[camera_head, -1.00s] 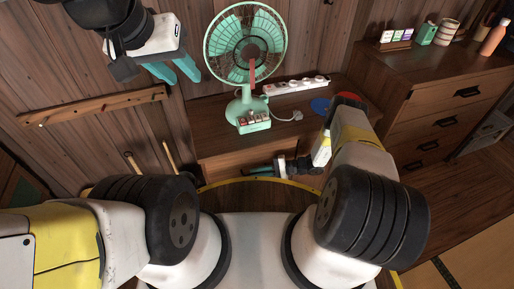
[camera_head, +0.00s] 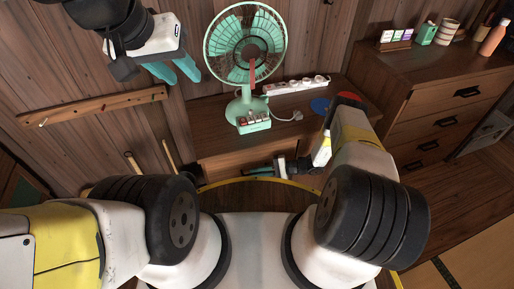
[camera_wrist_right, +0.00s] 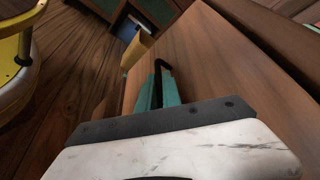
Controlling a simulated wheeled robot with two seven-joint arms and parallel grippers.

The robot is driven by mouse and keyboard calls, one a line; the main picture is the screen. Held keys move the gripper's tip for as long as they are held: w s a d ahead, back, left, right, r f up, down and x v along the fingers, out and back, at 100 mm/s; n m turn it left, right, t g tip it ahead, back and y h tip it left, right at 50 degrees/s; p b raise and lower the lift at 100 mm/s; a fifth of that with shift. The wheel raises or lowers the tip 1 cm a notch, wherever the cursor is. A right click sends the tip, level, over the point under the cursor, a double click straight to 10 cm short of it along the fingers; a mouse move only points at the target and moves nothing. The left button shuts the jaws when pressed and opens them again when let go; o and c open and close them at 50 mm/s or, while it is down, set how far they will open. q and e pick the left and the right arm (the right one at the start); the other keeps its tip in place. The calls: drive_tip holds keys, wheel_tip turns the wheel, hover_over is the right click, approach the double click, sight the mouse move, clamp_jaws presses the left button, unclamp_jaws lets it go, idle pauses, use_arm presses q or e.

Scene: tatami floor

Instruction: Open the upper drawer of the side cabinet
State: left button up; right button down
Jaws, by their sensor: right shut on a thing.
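The low wooden side cabinet (camera_head: 215,143) stands ahead with a mint fan on top. Its upper drawer front (camera_head: 225,165) faces me, partly hidden by my right arm. In the right wrist view the drawer front (camera_wrist_right: 215,75) is a broad wooden panel. My right gripper (camera_head: 256,171) is at this front. Its teal fingers (camera_wrist_right: 159,88) are closed together on the black drawer handle (camera_wrist_right: 162,64). How far the drawer stands out from the cabinet is hard to tell. My left gripper (camera_head: 174,70) hangs high at the left, its teal fingers apart and empty.
The mint fan (camera_head: 246,48), a white power strip (camera_head: 296,86) and a plug stand on the cabinet top. A taller chest (camera_head: 435,75) with several drawers is at the right. A wooden rail (camera_head: 95,106) is on the left wall. A yellow hoop (camera_head: 225,184) curves before me.

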drive_tip(key=shift+s+d, duration=0.1)
drive_tip(key=s+d, duration=0.3)
drive_tip(key=s, duration=0.7)
drive_tip(key=s+d, duration=0.4)
drive_tip(key=s, duration=0.7)
drive_tip(key=shift+s, duration=0.3)
drive_tip(key=c, duration=1.8)
unclamp_jaws()
drive_tip(key=v, duration=0.8)
